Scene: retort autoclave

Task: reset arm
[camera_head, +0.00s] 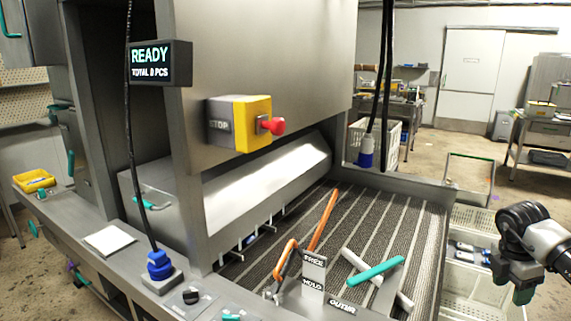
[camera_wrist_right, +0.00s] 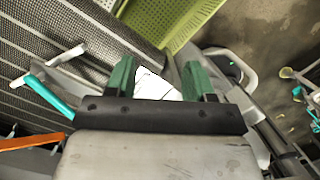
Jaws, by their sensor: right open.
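My right gripper (camera_head: 522,290) hangs at the right edge of the head view, beside the machine and near the pale crates. It points downward. In the right wrist view its two green fingers (camera_wrist_right: 158,80) are apart, with nothing held between them. A white sheet-like surface (camera_wrist_right: 152,88) shows behind the gap, apparently below the fingers. My left gripper is not in view.
The steel machine has a dark striped bed (camera_head: 345,230), with a teal-handled tool (camera_head: 375,271) and orange handle (camera_head: 323,218) on it. A yellow stop box (camera_head: 240,123) sticks out above. Pale crates (camera_head: 468,290) stand right of the bed. Floor is open behind.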

